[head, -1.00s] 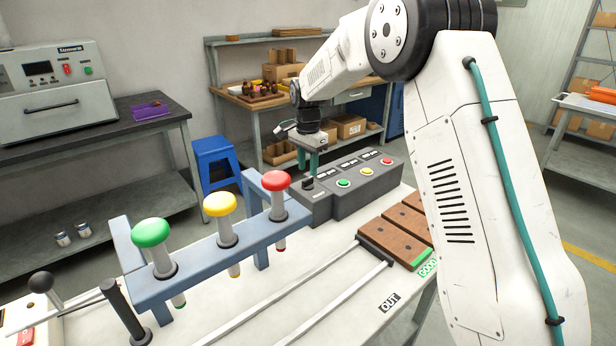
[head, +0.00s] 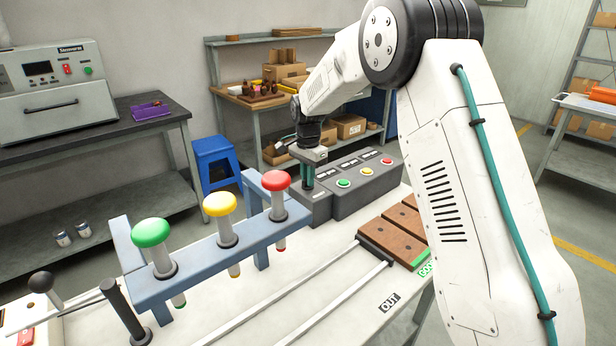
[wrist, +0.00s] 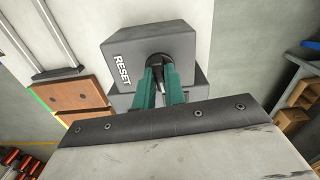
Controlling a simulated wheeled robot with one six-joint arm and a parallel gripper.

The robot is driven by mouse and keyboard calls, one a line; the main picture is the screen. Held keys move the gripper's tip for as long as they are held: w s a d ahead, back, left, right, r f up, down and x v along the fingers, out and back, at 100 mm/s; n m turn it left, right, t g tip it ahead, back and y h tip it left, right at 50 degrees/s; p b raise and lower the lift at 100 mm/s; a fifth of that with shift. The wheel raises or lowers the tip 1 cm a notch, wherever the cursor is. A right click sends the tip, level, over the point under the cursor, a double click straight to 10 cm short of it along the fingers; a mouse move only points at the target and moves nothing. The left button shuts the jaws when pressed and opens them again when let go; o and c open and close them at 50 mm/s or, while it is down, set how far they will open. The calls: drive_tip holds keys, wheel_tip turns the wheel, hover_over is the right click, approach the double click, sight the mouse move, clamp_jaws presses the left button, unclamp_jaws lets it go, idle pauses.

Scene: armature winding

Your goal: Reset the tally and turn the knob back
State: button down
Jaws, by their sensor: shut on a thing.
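The dark knob (wrist: 158,70) sits on the small grey box marked RESET (wrist: 167,42) in the wrist view. My gripper (wrist: 160,84) has its teal fingers closed around the knob. In the head view my gripper (head: 308,182) points down onto the small grey box (head: 313,207), and the fingers hide the knob. The tally box (head: 367,185) beside it carries green, yellow and red buttons and small dark displays. The displays are too small to read.
A blue rail (head: 210,248) with green, yellow and red plungers stands left of the boxes. Brown blocks (head: 393,243) lie in a tray to the right. The white bench top (head: 285,290) between two thin rails is clear.

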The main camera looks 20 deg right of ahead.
drive_tip(key=n, duration=0.8)
drive_tip(key=shift+n, duration=0.3)
drive_tip(key=n, duration=0.4)
drive_tip(key=shift+n, duration=2.1)
drive_tip(key=c, duration=1.5)
unclamp_jaws()
drive_tip(key=shift+o, duration=0.2)
